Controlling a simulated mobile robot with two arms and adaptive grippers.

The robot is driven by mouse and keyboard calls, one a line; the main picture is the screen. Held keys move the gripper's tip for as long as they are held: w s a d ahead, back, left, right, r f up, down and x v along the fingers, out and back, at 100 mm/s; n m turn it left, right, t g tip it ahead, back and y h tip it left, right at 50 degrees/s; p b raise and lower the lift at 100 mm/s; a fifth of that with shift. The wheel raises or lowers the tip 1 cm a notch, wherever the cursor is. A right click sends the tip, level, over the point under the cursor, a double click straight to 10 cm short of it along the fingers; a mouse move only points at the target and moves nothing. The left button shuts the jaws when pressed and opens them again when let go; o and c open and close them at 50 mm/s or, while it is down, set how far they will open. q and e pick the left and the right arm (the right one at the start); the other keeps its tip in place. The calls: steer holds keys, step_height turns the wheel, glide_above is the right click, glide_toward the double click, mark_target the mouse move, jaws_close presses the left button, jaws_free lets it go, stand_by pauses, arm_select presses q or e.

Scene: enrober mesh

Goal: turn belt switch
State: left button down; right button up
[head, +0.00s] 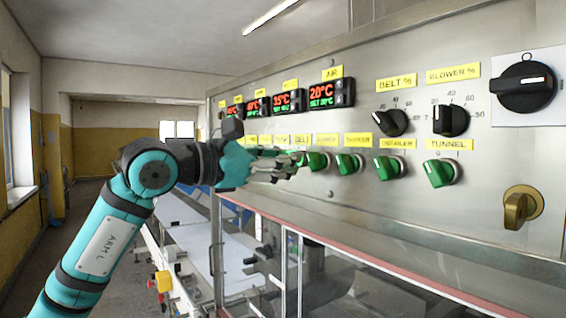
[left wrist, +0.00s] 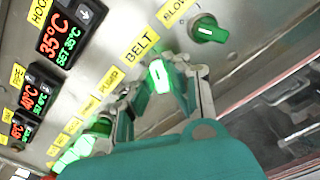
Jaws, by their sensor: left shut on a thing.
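The belt switch (left wrist: 159,76) is a green knob with a pale pointer line, lit bright in the left wrist view, beside the yellow BELT label (left wrist: 141,45). In the head view the BELT label (head: 302,140) shows, but the knob below it is hidden by my gripper. My left gripper (head: 289,168) reaches the panel there from the left. In the left wrist view its fingers (left wrist: 168,88) are on either side of the belt switch, shut on it. My right gripper is in neither view.
The blower knob (head: 318,160) is close to the right of my fingers, with further green knobs, such as the tunnel knob (head: 440,171), along the row. Black dials (head: 390,122) and red displays (head: 326,93) are above. A conveyor (head: 210,252) runs below left.

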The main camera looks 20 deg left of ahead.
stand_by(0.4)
arm_select(q)
steer(key=c, duration=1.4)
jaws_free()
steer(key=shift+o, duration=0.2)
steer(key=v, duration=1.2)
